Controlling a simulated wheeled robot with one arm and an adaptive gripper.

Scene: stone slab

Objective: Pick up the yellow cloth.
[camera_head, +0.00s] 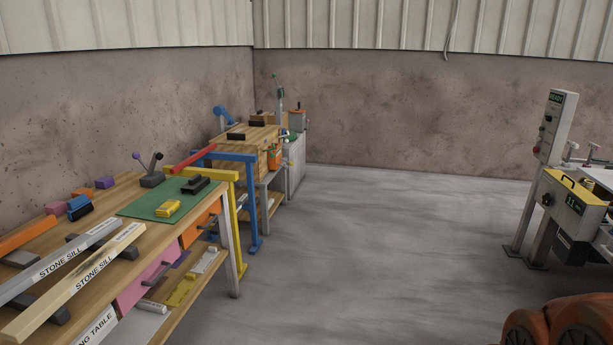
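A small folded yellow thing, which looks like the yellow cloth (168,208), lies on the green mat (147,210) near its front edge. The mat is on the wooden workbench (110,262) at the left. Another flat yellow thing (180,292) lies on the bench's lower shelf; I cannot tell what it is. My gripper is not in view. An orange rounded part at the bottom right seems to be part of my own arm.
A black tool (195,185) lies on the mat behind the yellow thing. Two stone sills (85,275) lie along the bench's near part. An orange drawer (200,226) and a pink drawer (148,280) stick out. A machine (570,205) stands right. The middle floor is clear.

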